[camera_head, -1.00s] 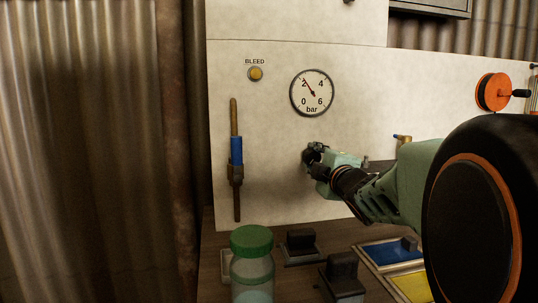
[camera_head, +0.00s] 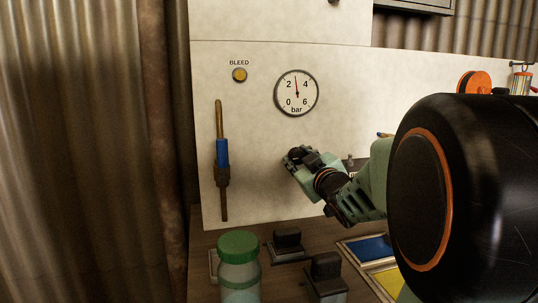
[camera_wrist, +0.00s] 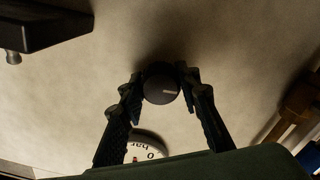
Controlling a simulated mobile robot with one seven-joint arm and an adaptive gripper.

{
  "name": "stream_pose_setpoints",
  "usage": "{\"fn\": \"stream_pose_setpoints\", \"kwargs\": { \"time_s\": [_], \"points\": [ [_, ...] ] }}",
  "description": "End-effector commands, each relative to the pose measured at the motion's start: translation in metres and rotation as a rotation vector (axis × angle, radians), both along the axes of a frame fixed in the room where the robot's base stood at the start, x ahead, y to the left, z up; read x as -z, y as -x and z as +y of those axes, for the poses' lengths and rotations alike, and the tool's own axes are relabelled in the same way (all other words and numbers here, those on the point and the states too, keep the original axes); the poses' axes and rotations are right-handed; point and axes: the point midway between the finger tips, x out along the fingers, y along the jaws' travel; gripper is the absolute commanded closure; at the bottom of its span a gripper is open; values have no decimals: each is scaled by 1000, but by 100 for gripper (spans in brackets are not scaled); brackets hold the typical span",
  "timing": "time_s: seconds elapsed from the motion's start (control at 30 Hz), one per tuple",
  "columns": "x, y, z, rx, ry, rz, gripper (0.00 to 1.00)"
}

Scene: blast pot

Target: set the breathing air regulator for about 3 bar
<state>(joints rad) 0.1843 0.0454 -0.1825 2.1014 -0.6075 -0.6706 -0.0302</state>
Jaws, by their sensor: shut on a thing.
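The regulator knob (camera_wrist: 161,83) is round and dark with a pale mark, seen in the wrist view on the pale panel. My gripper (camera_wrist: 160,88) is shut on it, one finger on each side. In the head view my gripper (camera_head: 298,156) is at the panel below the gauge and hides the knob. The round bar gauge (camera_head: 297,93) has its needle almost straight up, midway between 2 and 4, about 3 bar. Part of the gauge face also shows upside down in the wrist view (camera_wrist: 148,147).
A yellow BLEED button (camera_head: 239,75) and a pipe with a blue valve sleeve (camera_head: 222,152) are left of the gauge. A green-lidded jar (camera_head: 238,265) and dark blocks (camera_head: 327,278) stand on the bench below. An orange reel (camera_head: 474,82) is at right.

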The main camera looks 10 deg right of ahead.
Motion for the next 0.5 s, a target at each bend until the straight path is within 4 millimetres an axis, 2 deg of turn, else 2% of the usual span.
{"fn": "stream_pose_setpoints", "kwargs": {
  "time_s": [0.5],
  "points": [
    [-4, -1, 0, -2, -79, -7, 94]
  ]
}}
